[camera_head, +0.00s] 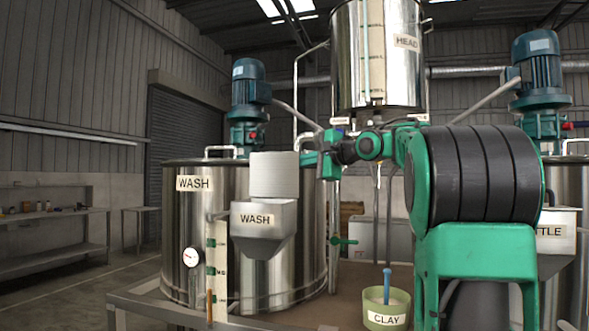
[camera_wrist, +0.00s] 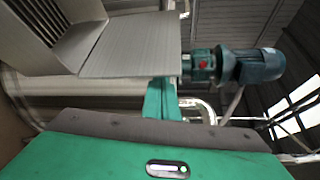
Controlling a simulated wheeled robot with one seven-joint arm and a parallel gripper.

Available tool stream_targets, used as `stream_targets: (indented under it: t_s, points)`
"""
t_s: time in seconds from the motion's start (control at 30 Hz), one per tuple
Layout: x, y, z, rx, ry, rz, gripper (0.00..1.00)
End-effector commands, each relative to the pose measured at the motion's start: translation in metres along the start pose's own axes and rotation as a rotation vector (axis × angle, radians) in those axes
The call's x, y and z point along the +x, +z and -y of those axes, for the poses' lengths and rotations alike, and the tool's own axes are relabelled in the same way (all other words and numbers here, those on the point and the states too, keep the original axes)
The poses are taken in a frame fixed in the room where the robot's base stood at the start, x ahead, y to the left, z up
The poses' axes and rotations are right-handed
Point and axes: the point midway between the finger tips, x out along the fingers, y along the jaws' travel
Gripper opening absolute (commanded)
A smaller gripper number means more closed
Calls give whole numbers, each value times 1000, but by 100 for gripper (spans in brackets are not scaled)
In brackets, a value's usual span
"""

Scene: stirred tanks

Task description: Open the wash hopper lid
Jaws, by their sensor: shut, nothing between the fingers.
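The wash hopper (camera_head: 262,222) is a grey metal box labelled WASH on the front of the wash tank (camera_head: 210,185). Its lid (camera_head: 274,175) is a pale ribbed plate standing roughly upright above the hopper; it also shows in the wrist view (camera_wrist: 135,45), where the picture is turned sideways. My gripper (camera_head: 308,160) is beside the lid's right edge. In the wrist view its green fingers (camera_wrist: 160,90) are shut and empty, close to the lid's edge. I cannot tell whether they touch it.
The steel head tank (camera_head: 376,55) hangs above. A blue-green motor (camera_head: 249,95) stands on the wash tank. A green tub labelled CLAY (camera_head: 386,308) stands on the bench, right of the wash tank.

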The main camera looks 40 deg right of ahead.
Motion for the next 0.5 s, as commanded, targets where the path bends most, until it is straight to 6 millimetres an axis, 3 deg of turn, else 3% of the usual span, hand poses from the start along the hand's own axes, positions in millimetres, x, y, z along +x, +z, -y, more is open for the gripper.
stream_targets:
  t_s: [0.23, 0.5]
  points:
    - [2, -6, 1, 1, -1, 2, 0]
    - [12, -32, 0, 2, 2, 7, 0]
